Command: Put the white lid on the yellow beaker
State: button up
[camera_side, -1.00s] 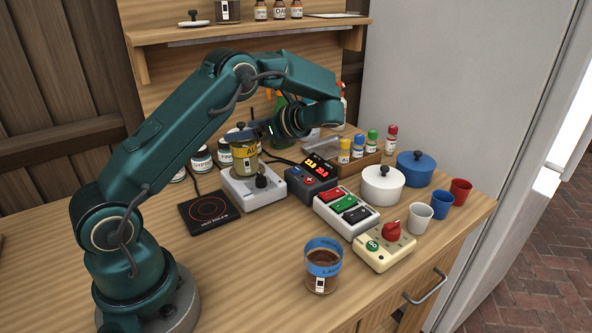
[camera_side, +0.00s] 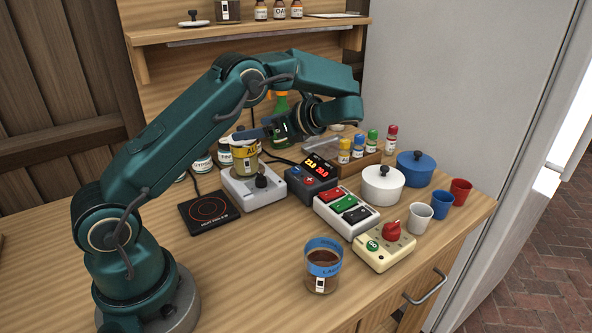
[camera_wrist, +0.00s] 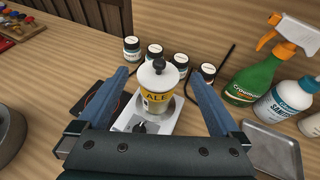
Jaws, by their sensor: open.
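The yellow beaker (camera_side: 246,158), labelled ALE, stands upright on the grey-white stirrer-like device (camera_side: 255,190) at the back middle. It also shows in the wrist view (camera_wrist: 157,99). The white lid (camera_wrist: 155,80), with a black knob, appears to sit level over the beaker's mouth. In the side view my finger hides much of the lid. My gripper (camera_wrist: 159,73) is open, one finger on each side of the lid, with visible gaps in the wrist view. It holds nothing.
Several small jars (camera_wrist: 155,51) stand behind the beaker. A green spray bottle (camera_wrist: 250,80) and a metal tray (camera_wrist: 272,148) are to the right in the wrist view. The black hot plate (camera_side: 209,211) lies left of the device; a display box (camera_side: 312,177) is right.

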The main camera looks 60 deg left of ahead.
jog(key=s+d+n+t+h, duration=0.5)
jog(key=s+d+n+h, duration=0.1)
jog(key=d, duration=0.5)
jog(key=s+d+r+n+t+h, duration=0.1)
jog(key=s+d+n+t+h, duration=0.4)
jog(key=d, duration=0.6)
jog(key=shift+s+d+r+n+t+h, duration=0.25)
jog(key=shift+s+n+h, duration=0.45)
jog(key=shift+s+n, duration=0.6)
jog(key=shift+s+a, duration=0.1)
